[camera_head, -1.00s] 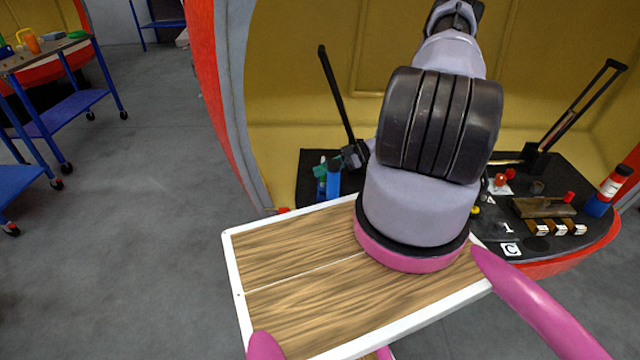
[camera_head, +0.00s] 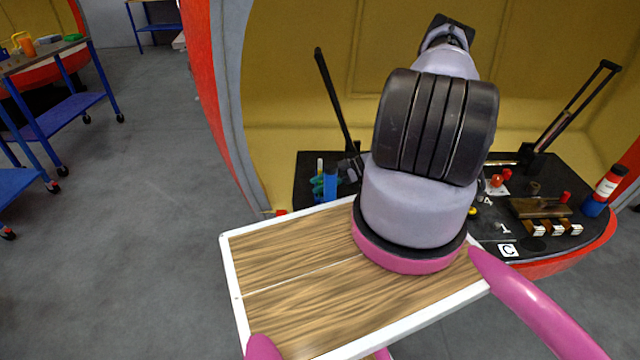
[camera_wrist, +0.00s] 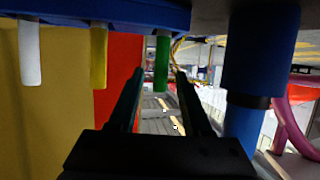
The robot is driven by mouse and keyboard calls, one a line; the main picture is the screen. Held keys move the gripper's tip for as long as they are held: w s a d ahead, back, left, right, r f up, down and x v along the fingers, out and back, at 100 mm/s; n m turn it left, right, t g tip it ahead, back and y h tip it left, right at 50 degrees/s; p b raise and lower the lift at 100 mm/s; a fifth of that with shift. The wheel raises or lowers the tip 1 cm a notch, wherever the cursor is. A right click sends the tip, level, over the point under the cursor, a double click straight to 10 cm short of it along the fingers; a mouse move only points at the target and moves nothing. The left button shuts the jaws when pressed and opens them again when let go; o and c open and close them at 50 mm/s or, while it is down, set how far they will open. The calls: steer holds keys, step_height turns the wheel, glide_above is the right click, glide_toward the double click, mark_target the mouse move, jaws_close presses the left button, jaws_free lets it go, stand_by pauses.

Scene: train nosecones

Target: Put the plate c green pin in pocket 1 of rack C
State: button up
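In the wrist view the green pin (camera_wrist: 162,62) points down from a blue plate (camera_wrist: 110,12) at the top of the picture, beside a yellow pin (camera_wrist: 98,58) and a white pin (camera_wrist: 29,52). My gripper (camera_wrist: 159,72) is open, its two dark fingers on either side of the green pin in the picture. I cannot tell whether they touch it. In the head view my arm hides the gripper. A "C" label (camera_head: 507,250) and a "1" mark (camera_head: 504,230) lie on the black surface at right; which piece there is rack C's pocket 1 is unclear.
A blue cylinder (camera_wrist: 259,55) stands close right of my gripper in the wrist view. In the head view, a red-and-blue bottle (camera_head: 606,189), a brown block (camera_head: 540,207) and a black lever (camera_head: 575,105) occupy the right side of the black surface.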

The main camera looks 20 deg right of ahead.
steer(key=shift+d+r, duration=0.1)
steer(key=shift+r, duration=0.1)
steer(key=v, duration=1.1)
steer(key=shift+d+r, duration=0.25)
steer(key=shift+d, duration=0.1)
